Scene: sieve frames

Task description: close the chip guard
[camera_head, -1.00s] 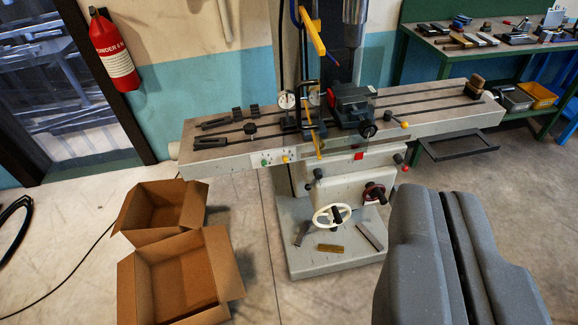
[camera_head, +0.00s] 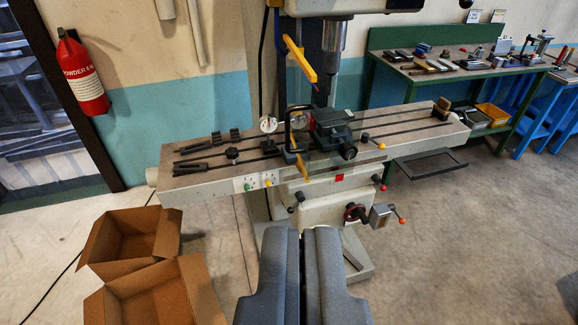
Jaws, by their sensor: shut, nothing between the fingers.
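The chip guard is a faint clear panel with yellow bars. Its upper yellow bar (camera_head: 300,62) slants beside the spindle (camera_head: 334,50), and its lower yellow strip (camera_head: 301,168) is at the table's front edge. A dark upright handle-like bar (camera_head: 289,135) stands near the left side of the panel. The clear panel is hard to make out against the vise (camera_head: 331,128); I cannot tell its exact angle. My gripper (camera_head: 301,232) is shut and empty at the bottom middle, in front of the mill and apart from the guard.
The mill table (camera_head: 205,165) spans the view, with clamps and a dial gauge (camera_head: 268,125) on it. Two open cardboard boxes (camera_head: 128,240) stand on the floor at left. A crank with a red knob (camera_head: 402,220) sticks out at right.

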